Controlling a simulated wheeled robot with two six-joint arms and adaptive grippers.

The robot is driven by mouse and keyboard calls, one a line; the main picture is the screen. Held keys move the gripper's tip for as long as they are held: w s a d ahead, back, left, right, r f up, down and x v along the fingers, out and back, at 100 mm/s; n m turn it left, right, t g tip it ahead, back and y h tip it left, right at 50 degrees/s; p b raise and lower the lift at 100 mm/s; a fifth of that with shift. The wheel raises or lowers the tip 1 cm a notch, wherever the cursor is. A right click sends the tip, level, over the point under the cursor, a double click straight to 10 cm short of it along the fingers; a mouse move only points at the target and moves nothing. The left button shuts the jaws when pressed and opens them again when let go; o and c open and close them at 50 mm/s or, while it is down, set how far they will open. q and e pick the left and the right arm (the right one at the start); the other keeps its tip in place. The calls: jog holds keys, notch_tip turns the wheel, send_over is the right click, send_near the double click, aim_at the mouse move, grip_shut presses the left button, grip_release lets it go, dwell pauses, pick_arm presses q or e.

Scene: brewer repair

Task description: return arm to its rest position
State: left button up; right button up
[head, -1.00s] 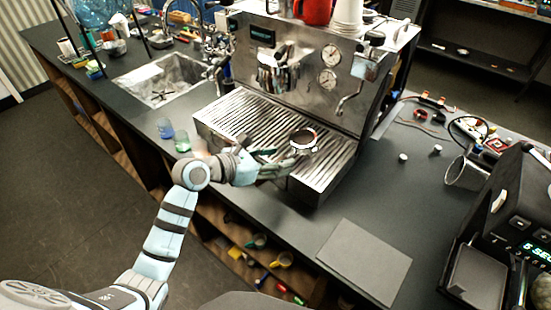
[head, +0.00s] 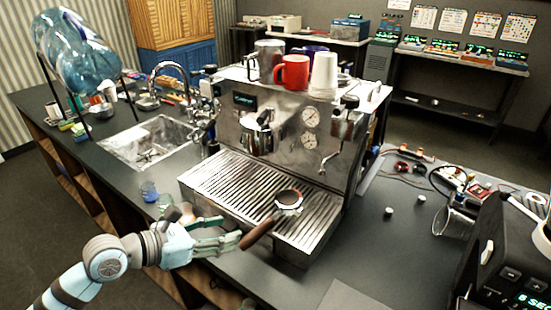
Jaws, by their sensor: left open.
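My left gripper (head: 230,232) is open, at the front edge of the espresso machine (head: 275,140). Its fingers point right, toward the brown handle (head: 257,234) of a portafilter. The portafilter basket (head: 288,198), with dark contents, rests on the ribbed drip tray (head: 228,188), and its handle sticks out over the tray's front edge. The fingertips are very close to the handle's end; I cannot tell if they touch it. My left arm comes in from the lower left. My right gripper is out of view.
Small glasses (head: 149,191) stand by the counter edge just behind my left wrist. A sink (head: 150,141) is at the left. A red mug (head: 292,72) and stacked white cups (head: 323,74) stand on the machine. A dark grinder-like device (head: 507,262) is at the lower right.

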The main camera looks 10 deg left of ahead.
pick_arm(q)
notch_tip(320, 180, up, 10)
jog(key=s+d+n+t+h, duration=0.1)
jog(key=d+n+t+h, duration=0.2)
jog(key=n+t, duration=0.5)
jog(key=a+n+t+y, duration=0.3)
jog(key=a+n+y, duration=0.5)
jog(key=n, duration=0.7)
jog(key=s+a+f+n+g+y, duration=0.3)
jog(key=a+f+n+g+y, duration=0.15)
jog(key=f+n, duration=0.25)
jog(key=s+a+f+n+g+y, duration=0.2)
jog(key=a+f+n+g+y, duration=0.1)
jog(key=f+n+y, duration=0.3)
jog(key=s+d+f+n+g+h, duration=0.3)
jog(key=s+d+f+g, duration=0.25)
jog(key=s+f, duration=0.35)
jog(key=s+d+f+n+g+h, duration=0.4)
jog(key=s+d+f+g, duration=0.15)
jog(key=s+f, duration=0.25)
notch_tip(320, 180, down, 20)
jog(key=s+a, duration=0.2)
jog(key=s+a+f+g, duration=0.1)
jog(key=s+f+g, duration=0.1)
jog(key=s+f, duration=1)
jog(key=shift+s+f+y, duration=0.2)
jog(key=shift+s+y, duration=0.15)
jog(key=shift+s, duration=0.4)
